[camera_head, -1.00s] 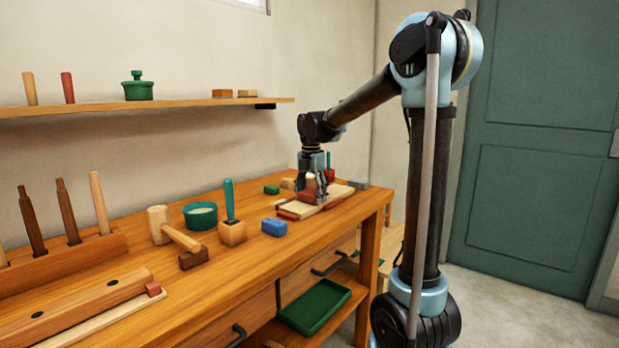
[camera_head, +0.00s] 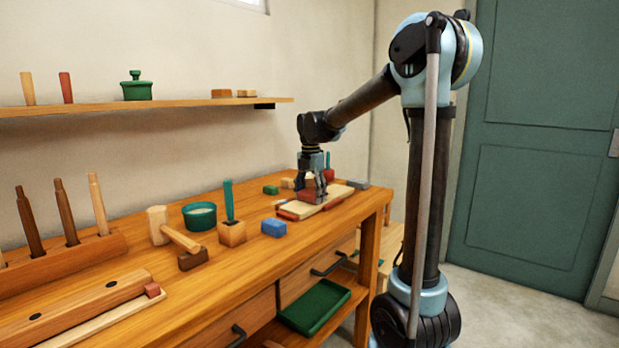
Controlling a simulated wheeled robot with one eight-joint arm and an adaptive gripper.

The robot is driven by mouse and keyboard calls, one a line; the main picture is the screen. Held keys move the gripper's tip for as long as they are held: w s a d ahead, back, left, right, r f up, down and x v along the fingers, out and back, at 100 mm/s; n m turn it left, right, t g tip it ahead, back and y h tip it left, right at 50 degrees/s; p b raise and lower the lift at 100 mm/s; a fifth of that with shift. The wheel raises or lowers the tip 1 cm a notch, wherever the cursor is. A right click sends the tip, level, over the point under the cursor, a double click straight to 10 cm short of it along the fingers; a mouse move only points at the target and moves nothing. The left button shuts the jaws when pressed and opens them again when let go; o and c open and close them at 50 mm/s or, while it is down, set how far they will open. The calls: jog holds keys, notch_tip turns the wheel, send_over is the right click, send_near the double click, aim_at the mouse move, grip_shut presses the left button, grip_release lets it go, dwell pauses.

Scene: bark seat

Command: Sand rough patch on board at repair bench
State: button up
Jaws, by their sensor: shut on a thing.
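A pale wooden board (camera_head: 338,191) lies flat toward the far right end of the wooden bench (camera_head: 232,265). My gripper (camera_head: 313,190) points down over the board and is shut on a red-brown block (camera_head: 311,197), which looks like a sanding block. The block sits at the board's surface; whether it presses on it is too small to tell. Red strips (camera_head: 288,215) lie along the board's edges. The rough patch cannot be made out, and the gripper and block hide part of the board.
A blue block (camera_head: 273,228), a wooden holder with a green-handled tool (camera_head: 231,232), a green bowl (camera_head: 200,217) and a mallet (camera_head: 176,236) stand left of the board. A green block (camera_head: 271,190) lies behind. A green tray (camera_head: 315,306) sits below the bench top.

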aim_at(307, 192)
jog(key=shift+s+a, duration=0.7)
jog(key=shift+a, duration=0.05)
notch_tip(307, 192, up, 2)
jog(key=shift+r, duration=0.1)
jog(key=shift+w+d+r, duration=0.1)
jog(key=shift+r, duration=1.3)
jog(key=shift+d+r, duration=0.1)
jog(key=shift+r, duration=1.3)
